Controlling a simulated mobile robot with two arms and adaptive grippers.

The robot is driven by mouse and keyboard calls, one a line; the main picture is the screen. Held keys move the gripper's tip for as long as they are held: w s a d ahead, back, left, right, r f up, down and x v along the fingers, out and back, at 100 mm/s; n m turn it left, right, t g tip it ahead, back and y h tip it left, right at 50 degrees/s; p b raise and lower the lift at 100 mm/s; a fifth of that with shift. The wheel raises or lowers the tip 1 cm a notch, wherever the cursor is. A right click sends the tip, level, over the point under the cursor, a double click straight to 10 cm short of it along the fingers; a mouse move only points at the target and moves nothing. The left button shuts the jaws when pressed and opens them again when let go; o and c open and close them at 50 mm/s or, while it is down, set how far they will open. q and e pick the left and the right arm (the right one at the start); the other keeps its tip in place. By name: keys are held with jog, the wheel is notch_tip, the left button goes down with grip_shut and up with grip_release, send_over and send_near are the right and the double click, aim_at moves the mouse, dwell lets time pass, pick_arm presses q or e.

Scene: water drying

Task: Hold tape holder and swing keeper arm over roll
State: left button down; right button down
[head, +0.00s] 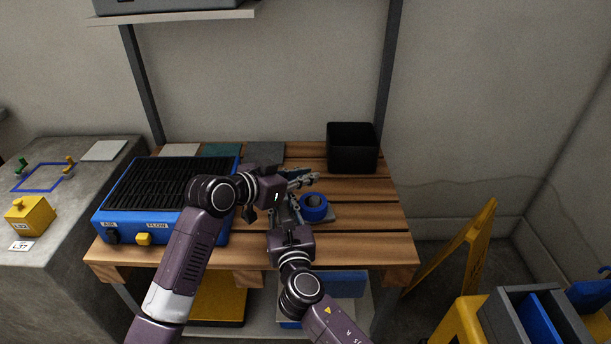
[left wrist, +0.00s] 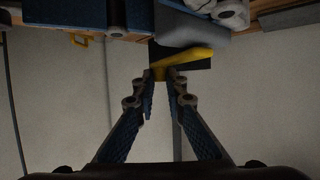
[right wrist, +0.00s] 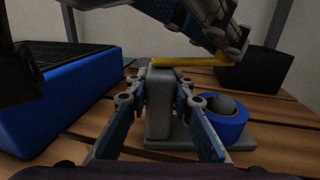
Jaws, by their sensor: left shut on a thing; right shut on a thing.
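The grey tape holder stands on the slatted wooden table; its upright block (right wrist: 158,105) shows in the right wrist view. A blue tape roll (head: 313,207) sits at its right side, on the holder's base (right wrist: 240,141). The yellow keeper arm (right wrist: 185,61) extends right from the block's top, roughly level, with a gap above the roll; how far over the roll it reaches I cannot tell. My right gripper (right wrist: 158,96) is shut on the upright block. My left gripper (head: 315,178) is shut on the keeper arm, which also shows in the left wrist view (left wrist: 190,58).
A blue machine with a black grille (head: 170,185) stands left of the holder. A black bin (head: 352,147) stands at the back right. Flat pads (head: 222,150) lie along the back edge. The table's right front is clear.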

pick_arm(q)
jog(key=shift+s+d+m+g+h, duration=0.1)
jog(key=shift+s+m+g+h, duration=0.25)
jog(key=shift+m+g+h, duration=0.25)
jog(key=shift+s+m+g+h, duration=0.4)
jog(key=shift+m+g, duration=0.3)
jog(key=shift+m, duration=0.1)
jog(key=c, duration=1.9)
grip_release()
jog(key=shift+c, duration=0.2)
jog(key=v, duration=1.2)
jog(key=shift+f, duration=0.15)
